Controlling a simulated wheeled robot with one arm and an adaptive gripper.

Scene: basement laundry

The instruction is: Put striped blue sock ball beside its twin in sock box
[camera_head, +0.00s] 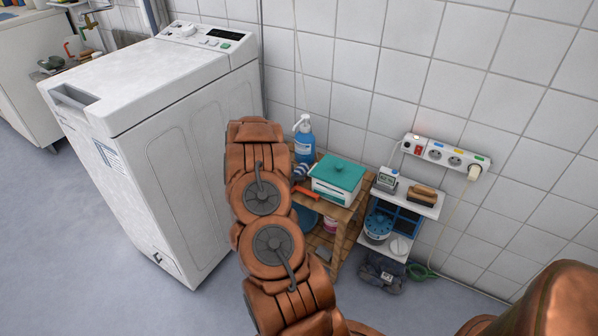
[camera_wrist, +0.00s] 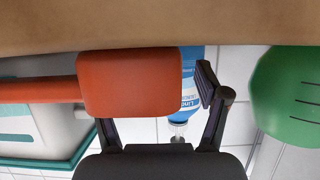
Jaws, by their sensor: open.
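A small dark blue thing with pale stripes (camera_head: 300,171), apparently the striped sock ball, shows on the shelf top just right of my arm, partly hidden by it. No striped blue ball is clear in the wrist view. I cannot make out the sock box or the twin. My gripper (camera_wrist: 157,92) is open in the wrist view, its left finger partly covered by an orange-red block with a handle (camera_wrist: 130,85). Nothing blue is between the fingers except the bottle behind. In the head view my arm hides the gripper.
On the wooden shelf (camera_head: 345,213) stand a blue pump bottle (camera_head: 304,140), also in the wrist view (camera_wrist: 190,90), a teal-lidded white box (camera_head: 338,176) and an orange handle (camera_head: 305,191). A green rounded thing (camera_wrist: 288,98) is at right. The washing machine (camera_head: 165,160) stands left.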

